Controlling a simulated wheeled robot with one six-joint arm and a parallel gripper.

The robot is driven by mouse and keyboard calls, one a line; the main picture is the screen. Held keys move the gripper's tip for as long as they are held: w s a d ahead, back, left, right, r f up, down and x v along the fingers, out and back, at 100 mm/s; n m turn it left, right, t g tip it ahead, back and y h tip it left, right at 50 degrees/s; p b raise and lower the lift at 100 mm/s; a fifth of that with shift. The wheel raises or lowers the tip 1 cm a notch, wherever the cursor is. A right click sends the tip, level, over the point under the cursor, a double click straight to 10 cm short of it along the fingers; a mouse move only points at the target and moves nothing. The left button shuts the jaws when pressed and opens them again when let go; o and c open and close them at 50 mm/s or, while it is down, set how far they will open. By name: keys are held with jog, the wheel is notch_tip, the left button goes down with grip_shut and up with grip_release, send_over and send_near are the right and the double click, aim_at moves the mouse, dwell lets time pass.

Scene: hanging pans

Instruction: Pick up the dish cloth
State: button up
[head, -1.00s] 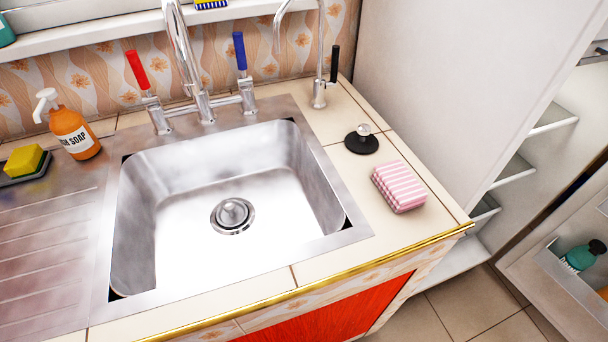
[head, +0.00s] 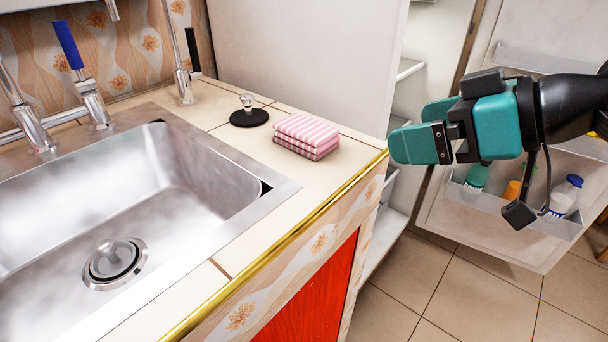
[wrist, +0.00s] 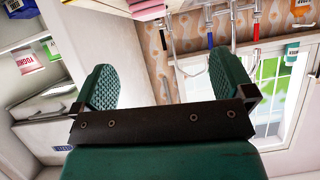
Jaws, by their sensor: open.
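The dish cloth (head: 306,136) is a folded pink and white striped stack. It lies on the tiled counter right of the sink, close to the gold-edged front. My gripper (head: 421,128) is at the right in the head view, open and empty, just right of the counter corner and apart from the cloth. In the wrist view my gripper (wrist: 161,72) shows its two green fingers spread wide with nothing between them. A pink striped edge of the cloth (wrist: 150,9) shows at the top of that view, beyond the fingertips.
A black sink plug (head: 249,117) with a clear knob stands behind the cloth, left of it. The steel sink (head: 215,205) lies to the left, with tall taps (head: 92,102). A white cabinet wall (head: 300,60) rises behind. An open door rack (head: 530,217) holds bottles at the right.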

jog(key=w+f, duration=0.1)
jog(key=t+p, duration=0.1)
jog(key=p, duration=0.8)
send_near(325, 133)
jog(key=shift+y, duration=0.3)
jog(key=p+x, duration=0.2)
jog(key=x, duration=0.4)
jog(key=shift+w+f, duration=0.1)
jog(key=shift+f, duration=0.1)
jog(key=p+x, duration=0.2)
jog(key=x, duration=0.3)
jog(key=shift+w, duration=0.1)
jog(key=c, duration=1)
